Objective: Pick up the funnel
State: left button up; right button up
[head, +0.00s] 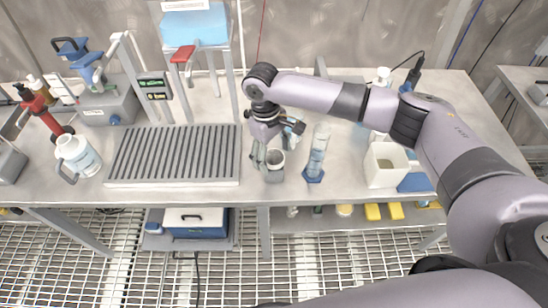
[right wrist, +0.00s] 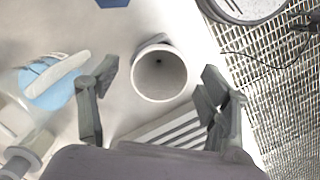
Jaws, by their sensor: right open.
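The funnel (head: 276,158) is a small pale cup shape near the front edge of the steel bench, just right of the ribbed rack. It seems to sit on a small grey block (head: 274,176). In the right wrist view the funnel (right wrist: 160,75) shows as a round white rim with a dark hole at its bottom. My right gripper (head: 267,157) reaches down at the funnel from above and behind. In the right wrist view its two fingers (right wrist: 158,82) are spread, one on each side of the funnel, with gaps between. My left gripper is out of view.
A blue-based graduated cylinder (head: 317,155) stands close to the right of the funnel. A white square container (head: 385,165) is further right. The ribbed rack (head: 172,155) lies to the left, with a white jug (head: 78,155) beyond it. The bench front edge is close.

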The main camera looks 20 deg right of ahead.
aim_at(273, 156)
jog(key=shift+f, duration=0.25)
jog(key=shift+c, duration=0.5)
jog(key=c, duration=1)
jog(key=shift+r, duration=0.1)
notch_tip(273, 156, up, 20)
jog(key=shift+b, duration=0.55)
